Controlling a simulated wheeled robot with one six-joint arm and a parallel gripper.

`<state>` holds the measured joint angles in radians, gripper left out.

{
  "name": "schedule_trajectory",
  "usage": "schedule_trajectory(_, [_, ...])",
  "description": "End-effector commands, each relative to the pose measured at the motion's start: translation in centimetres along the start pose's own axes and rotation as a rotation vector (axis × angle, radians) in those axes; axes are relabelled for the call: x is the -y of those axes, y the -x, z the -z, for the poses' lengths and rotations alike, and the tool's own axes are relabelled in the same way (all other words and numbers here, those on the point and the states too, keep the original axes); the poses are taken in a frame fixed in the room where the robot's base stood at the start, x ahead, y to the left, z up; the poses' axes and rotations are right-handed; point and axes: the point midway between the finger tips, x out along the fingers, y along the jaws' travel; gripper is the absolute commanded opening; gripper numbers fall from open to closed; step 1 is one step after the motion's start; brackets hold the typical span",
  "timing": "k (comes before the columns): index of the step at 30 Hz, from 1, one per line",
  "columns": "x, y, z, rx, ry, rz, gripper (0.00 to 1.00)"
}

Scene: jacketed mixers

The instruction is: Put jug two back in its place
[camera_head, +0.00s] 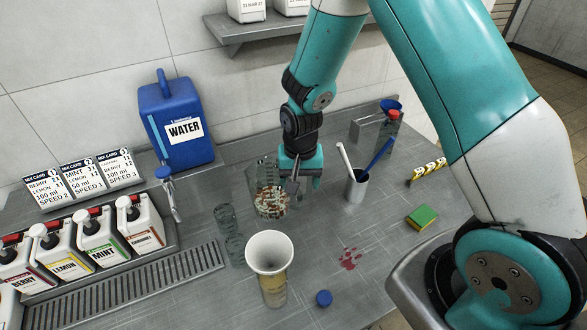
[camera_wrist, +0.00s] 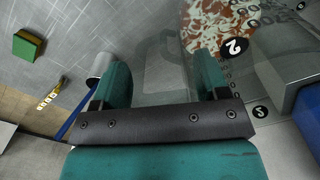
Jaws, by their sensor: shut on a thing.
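Jug two (camera_head: 267,202) is a clear jug with red-and-white mottled contents, upright at the middle of the counter by the wall. In the wrist view the jug (camera_wrist: 215,22) carries a black disc with a 2. My gripper (camera_head: 301,180) is on its right side, shut on its clear handle (camera_wrist: 165,72) between the two teal fingers. I cannot tell whether its base touches the counter. A second black disc marked 2 (camera_wrist: 261,112) shows on a grey surface beside the jug in the wrist view.
A clear empty vessel (camera_head: 229,238) and a funnel (camera_head: 269,252) in a bottle stand close in front. A blue water container (camera_head: 176,122) is behind left. A tool cup (camera_head: 356,187) stands right. A blue cap (camera_head: 323,298), red spill (camera_head: 349,259) and sponge (camera_head: 421,217) lie in front.

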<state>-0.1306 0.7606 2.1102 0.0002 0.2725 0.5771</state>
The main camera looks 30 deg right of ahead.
Motion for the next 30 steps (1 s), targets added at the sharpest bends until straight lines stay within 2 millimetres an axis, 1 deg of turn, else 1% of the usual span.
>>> schedule_trajectory(1, [0.9,1.5,0.0,-0.004,-0.045,0.003,0.17])
schedule_trajectory(3, [1.7,2.5,0.2,-0.004,-0.122,0.003,0.17])
schedule_trajectory(5, [2.3,2.9,0.7,-0.004,-0.193,0.003,0.17])
schedule_trajectory(8, [2.9,2.5,2.3,-0.005,-0.331,0.004,0.16])
schedule_trajectory(12, [3.2,1.8,5.7,-0.006,-0.549,0.005,0.16])
schedule_trajectory(17, [3.1,1.8,9.8,-0.007,-0.829,0.007,0.16])
schedule_trajectory(20, [2.6,1.8,12.4,-0.006,-1.013,0.006,0.16])
schedule_trajectory(22, [1.8,1.2,14.0,-0.006,-1.097,0.004,0.16])
schedule_trajectory(27, [-0.9,-1.3,16.9,-0.005,-1.150,0.002,0.16])
schedule_trajectory(30, [-2.1,-2.3,17.9,-0.005,-1.158,0.001,0.16])
